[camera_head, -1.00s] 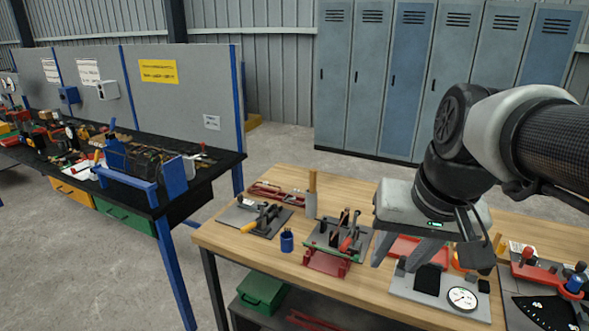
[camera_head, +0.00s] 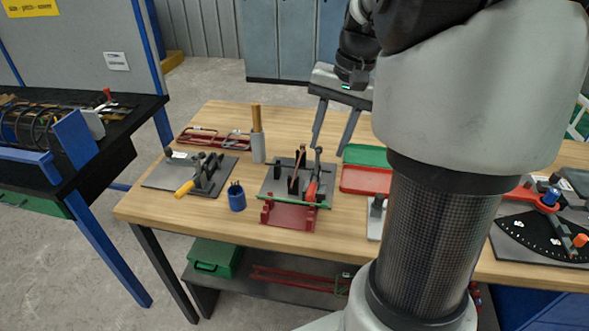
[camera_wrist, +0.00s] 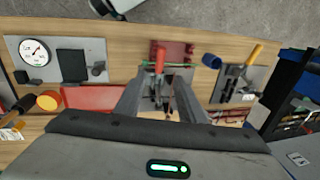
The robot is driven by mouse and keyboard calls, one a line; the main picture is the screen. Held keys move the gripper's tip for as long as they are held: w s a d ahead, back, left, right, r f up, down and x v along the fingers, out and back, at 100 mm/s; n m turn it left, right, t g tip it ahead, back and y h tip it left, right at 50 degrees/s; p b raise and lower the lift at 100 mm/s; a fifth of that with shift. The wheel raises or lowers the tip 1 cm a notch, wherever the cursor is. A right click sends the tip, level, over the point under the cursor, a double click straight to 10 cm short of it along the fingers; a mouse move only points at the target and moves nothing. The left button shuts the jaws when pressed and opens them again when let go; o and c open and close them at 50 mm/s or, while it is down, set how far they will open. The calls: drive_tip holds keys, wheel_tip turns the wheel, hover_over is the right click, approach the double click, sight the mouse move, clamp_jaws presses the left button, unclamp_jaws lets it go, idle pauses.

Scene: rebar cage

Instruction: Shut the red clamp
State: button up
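The red clamp is a small toggle clamp with a red handle (camera_head: 312,190) on a grey plate (camera_head: 270,186) near the table's middle. In the wrist view its red handle (camera_wrist: 160,60) shows between and just beyond my fingers. In the head view the handle leans near upright beside dark metal parts; I cannot tell the exact lever state. My gripper (camera_head: 332,142) is above and behind the clamp, pointing down, with its two fingers apart and nothing between them. The fingers also show spread in the wrist view (camera_wrist: 160,85). They appear apart from the clamp.
A dark red bracket (camera_head: 288,214) stands in front of the clamp. A yellow-handled clamp (camera_head: 185,187), a blue cup (camera_head: 236,197) and a wooden-handled tool (camera_head: 257,130) are to its left. Red (camera_head: 364,180) and green trays lie right. My arm hides much of the table's right side.

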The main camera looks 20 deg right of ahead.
sight(312, 190)
drive_tip(key=f, duration=0.4)
drive_tip(key=w+a+f+b, duration=0.1)
drive_tip(key=f, duration=0.4)
drive_tip(key=a+f+b, duration=0.1)
drive_tip(key=f, duration=0.4)
drive_tip(key=shift+w+a+f, duration=0.15)
drive_tip(key=shift+w, duration=0.25)
clamp_jaws()
